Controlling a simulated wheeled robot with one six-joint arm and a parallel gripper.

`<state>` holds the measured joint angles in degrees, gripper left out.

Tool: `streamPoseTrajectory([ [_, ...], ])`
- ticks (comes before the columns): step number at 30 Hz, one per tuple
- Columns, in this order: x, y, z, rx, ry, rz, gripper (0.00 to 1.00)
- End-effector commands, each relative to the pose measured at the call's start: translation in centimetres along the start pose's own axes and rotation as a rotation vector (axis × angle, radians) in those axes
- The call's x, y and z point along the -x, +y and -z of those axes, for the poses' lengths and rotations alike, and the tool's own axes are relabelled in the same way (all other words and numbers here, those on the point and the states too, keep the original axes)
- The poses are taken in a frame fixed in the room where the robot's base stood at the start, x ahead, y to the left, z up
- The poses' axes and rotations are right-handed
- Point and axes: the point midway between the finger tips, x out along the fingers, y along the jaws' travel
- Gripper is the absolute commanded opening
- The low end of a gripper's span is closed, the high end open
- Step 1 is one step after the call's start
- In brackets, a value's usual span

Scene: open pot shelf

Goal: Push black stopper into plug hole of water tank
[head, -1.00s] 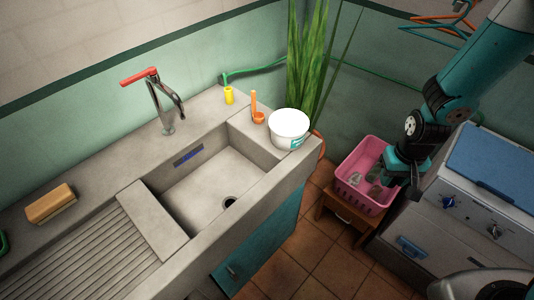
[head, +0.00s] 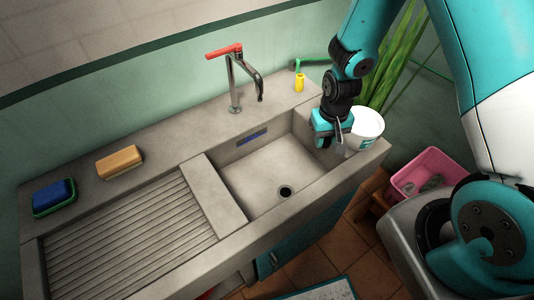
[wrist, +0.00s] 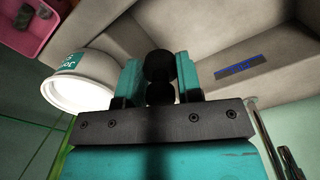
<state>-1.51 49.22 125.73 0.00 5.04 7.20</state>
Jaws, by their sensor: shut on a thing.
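The black stopper (wrist: 159,66) shows in the wrist view as a round dark piece between the two teal fingers of my gripper (wrist: 160,84). My gripper is shut on it. In the head view my gripper (head: 333,134) is above the right back part of the sink, beside the white bucket, and the stopper cannot be made out there. The water tank is the stone sink basin (head: 250,170). Its dark round plug hole (head: 285,191) is open in the basin floor, to the lower left of my gripper. The plug hole is not visible in the wrist view.
The white bucket (head: 368,124) stands on the ledge close to my gripper. A tap with a red handle (head: 234,82) rises behind the basin. A yellow cup (head: 299,84) stands at the back. A pink basket (head: 425,166) is at the right. The basin's inside is clear.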

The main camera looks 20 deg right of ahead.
Motion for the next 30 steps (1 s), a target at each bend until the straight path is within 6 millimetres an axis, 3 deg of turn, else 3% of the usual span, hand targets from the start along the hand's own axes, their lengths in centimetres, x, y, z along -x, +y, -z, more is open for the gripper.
streamPoseTrajectory([
  [9,-3.6,-6.2,-0.2,-0.537,-0.001,0.000,0.10],
  [15,-4.9,-8.7,-0.6,-0.779,0.000,0.000,0.10],
  [30,-8.0,-9.2,-0.7,-0.844,0.001,0.001,0.10],
])
